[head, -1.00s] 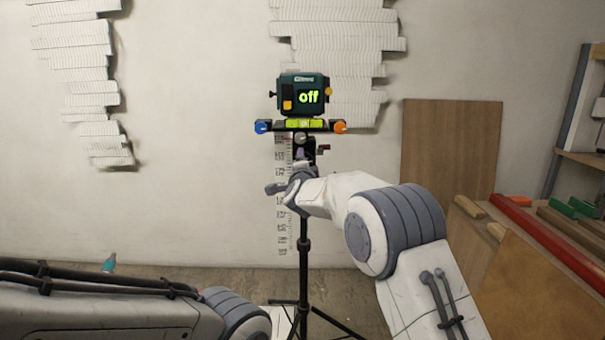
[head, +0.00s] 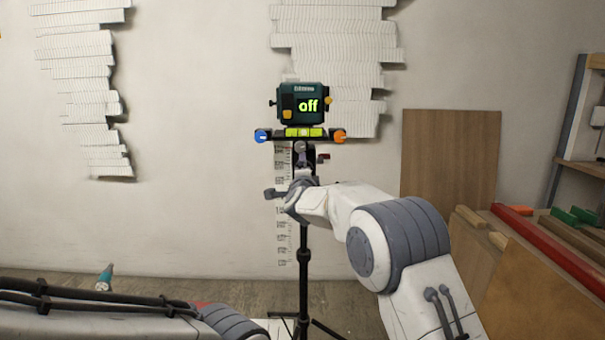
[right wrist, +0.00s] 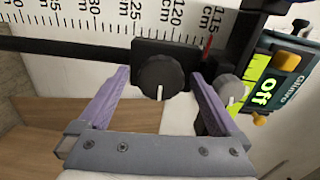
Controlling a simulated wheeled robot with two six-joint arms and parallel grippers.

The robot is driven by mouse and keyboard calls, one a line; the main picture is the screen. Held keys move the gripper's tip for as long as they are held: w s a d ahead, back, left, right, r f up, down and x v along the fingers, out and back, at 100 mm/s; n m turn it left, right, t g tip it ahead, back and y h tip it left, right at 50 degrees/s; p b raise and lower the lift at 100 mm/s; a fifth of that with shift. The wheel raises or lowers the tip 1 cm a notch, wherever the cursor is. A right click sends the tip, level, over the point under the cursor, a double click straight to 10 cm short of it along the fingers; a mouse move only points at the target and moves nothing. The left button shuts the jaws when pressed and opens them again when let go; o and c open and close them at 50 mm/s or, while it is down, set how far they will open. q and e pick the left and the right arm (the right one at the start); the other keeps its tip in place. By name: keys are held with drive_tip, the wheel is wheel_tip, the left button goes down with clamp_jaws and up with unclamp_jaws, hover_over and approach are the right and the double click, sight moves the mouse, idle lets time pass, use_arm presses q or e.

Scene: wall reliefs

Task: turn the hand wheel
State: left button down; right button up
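A black ribbed hand wheel (right wrist: 163,77) with a white mark sits on a dark block in the right wrist view. A smaller grey knob (right wrist: 230,89), also with a white mark, is to its right; the head view shows a grey knob below the level bar. My right gripper (right wrist: 161,80) is open, its purple fingers on either side of the black wheel. I cannot tell whether they touch it. In the head view my right gripper (head: 284,194) is at the tripod column, below the level bar. My left gripper is out of view; only its arm shows.
A green laser box (head: 304,103) reading "off" stands on a bar with a yellow level (head: 304,132), on a black tripod (head: 304,265). A scale (right wrist: 110,22) runs behind the wheel. Boards (head: 450,150) lean at right. A teal-tipped object (head: 105,276) is low left.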

drive_tip(key=s+b, duration=0.1)
drive_tip(key=s, duration=0.9)
drive_tip(key=shift+s, duration=0.25)
